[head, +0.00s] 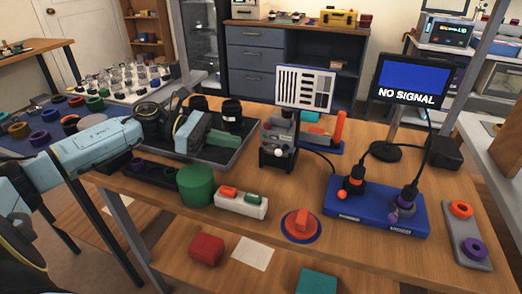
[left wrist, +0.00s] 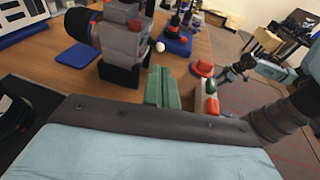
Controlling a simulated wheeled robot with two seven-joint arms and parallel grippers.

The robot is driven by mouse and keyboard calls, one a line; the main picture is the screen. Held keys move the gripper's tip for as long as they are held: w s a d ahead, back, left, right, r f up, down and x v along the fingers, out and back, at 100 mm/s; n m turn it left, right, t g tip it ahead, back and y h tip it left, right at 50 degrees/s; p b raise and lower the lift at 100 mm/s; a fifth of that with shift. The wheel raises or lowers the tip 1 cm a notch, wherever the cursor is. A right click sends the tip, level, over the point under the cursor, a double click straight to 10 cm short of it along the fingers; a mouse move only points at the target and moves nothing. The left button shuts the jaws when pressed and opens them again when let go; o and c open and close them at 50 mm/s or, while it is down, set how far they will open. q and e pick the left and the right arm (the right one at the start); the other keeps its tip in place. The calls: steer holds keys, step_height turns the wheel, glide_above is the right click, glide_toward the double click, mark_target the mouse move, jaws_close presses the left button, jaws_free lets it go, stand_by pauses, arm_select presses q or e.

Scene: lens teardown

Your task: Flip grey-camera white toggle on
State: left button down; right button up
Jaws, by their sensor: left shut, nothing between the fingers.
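The grey camera (head: 279,135) stands on a black base in the middle of the table, in front of a striped test chart. Its white toggle (head: 278,152) is a small white ball low on its front; it also shows in the left wrist view (left wrist: 160,47), beside the camera body (left wrist: 122,40). My left gripper (head: 222,141) has green fingers, which are shut and empty, left of the camera and apart from it. In the left wrist view the fingers (left wrist: 162,90) point toward the camera's base. What seems to be my right gripper (left wrist: 231,74) shows small at the right there; its fingers are unclear.
A green cylinder (head: 196,185) and a white box with red and green buttons (head: 241,202) stand in front. An orange knob (head: 301,222) is nearby. A blue box with plugs (head: 375,212) is at right. The monitor (head: 410,80) reads "NO SIGNAL".

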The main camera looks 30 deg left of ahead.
mark_target(281, 150)
arm_select(q)
steer(key=x, duration=0.7)
steer(key=shift+w+d+b, duration=0.15)
steer(key=shift+d+b, duration=0.15)
steer(key=shift+b, duration=0.05)
arm_select(e)
steer(key=shift+a+r, duration=0.2)
steer(key=shift+r, duration=0.35)
steer(key=shift+a+r, duration=0.15)
steer(key=shift+r, duration=0.35)
steer(key=shift+a, duration=0.1)
